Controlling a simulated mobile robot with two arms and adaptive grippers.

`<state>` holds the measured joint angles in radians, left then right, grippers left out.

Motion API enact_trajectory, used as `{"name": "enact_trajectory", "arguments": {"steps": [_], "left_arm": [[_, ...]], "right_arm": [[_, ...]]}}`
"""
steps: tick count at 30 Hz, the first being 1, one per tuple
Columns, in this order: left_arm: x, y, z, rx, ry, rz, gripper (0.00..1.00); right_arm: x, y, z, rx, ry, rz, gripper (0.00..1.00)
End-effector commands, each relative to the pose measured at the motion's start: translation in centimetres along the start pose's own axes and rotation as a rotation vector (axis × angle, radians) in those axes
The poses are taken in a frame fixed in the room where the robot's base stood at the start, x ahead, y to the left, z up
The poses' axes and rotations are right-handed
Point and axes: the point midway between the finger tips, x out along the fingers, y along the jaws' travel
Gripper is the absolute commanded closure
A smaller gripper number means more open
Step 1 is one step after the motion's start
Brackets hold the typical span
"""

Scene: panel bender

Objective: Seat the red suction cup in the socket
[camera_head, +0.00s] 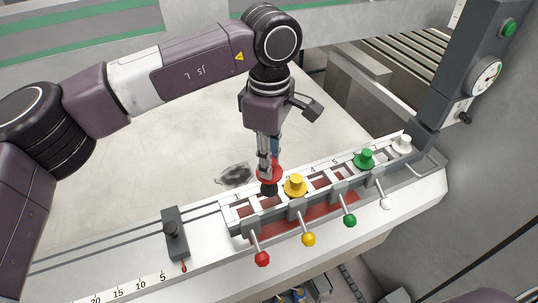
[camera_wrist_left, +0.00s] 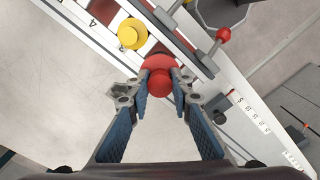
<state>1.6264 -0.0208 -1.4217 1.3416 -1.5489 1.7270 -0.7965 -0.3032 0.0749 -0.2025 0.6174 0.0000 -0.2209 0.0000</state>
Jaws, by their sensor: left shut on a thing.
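The red suction cup (camera_head: 270,174), with a dark lower part, is upright at the rear edge of the white slotted rail (camera_head: 236,228), left of the yellow cup. My left gripper (camera_head: 268,160) points down and is shut on its red top. In the left wrist view the red cup (camera_wrist_left: 160,82) sits between the two fingertips (camera_wrist_left: 160,76). An open socket slot (camera_head: 246,211) shows at the rail's left end. The gripper and cup partly hide the rail behind them. I cannot tell whether the cup's base touches the rail. My right gripper is not in view.
A yellow cup (camera_head: 295,185) stands close to the right of the red one. A green cup (camera_head: 364,158) and a white cup (camera_head: 402,145) stand further right. Levers with red (camera_head: 262,258), yellow, green and white knobs stick out in front. A dark stop block (camera_head: 175,234) stands left.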

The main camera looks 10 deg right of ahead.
Motion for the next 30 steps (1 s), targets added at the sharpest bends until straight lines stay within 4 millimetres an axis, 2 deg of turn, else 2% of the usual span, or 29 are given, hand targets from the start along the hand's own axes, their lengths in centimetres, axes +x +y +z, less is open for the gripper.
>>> {"name": "enact_trajectory", "arguments": {"steps": [9, 30], "left_arm": [[3.0, 0.0, -0.1, -0.001, 0.002, 0.0, 1.0], [8.0, 0.0, 0.0, -0.001, 0.0, 0.001, 1.0]], "right_arm": [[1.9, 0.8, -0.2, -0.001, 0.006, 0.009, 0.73], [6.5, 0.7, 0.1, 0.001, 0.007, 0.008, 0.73]]}}
